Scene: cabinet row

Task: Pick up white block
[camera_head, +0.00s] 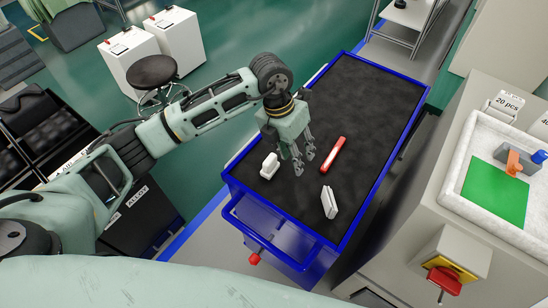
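A small white block (269,166) with a stepped shape lies on the black top of the blue cart, near its left edge. A second white piece (329,202), flat and upright-looking, stands nearer the front of the same top. My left gripper (304,164) points down over the cart top between the small white block and a red piece. Its fingers are apart with nothing between them. Whether the fingertips touch the top is hard to tell. My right gripper is out of view.
A red bar-like piece (333,155) lies right of my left gripper. The cart (365,220) has a raised blue rim. Its far half is clear. A counter on the right holds a white tray (463,190) with a green plate (496,188). A stool (153,72) stands at back left.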

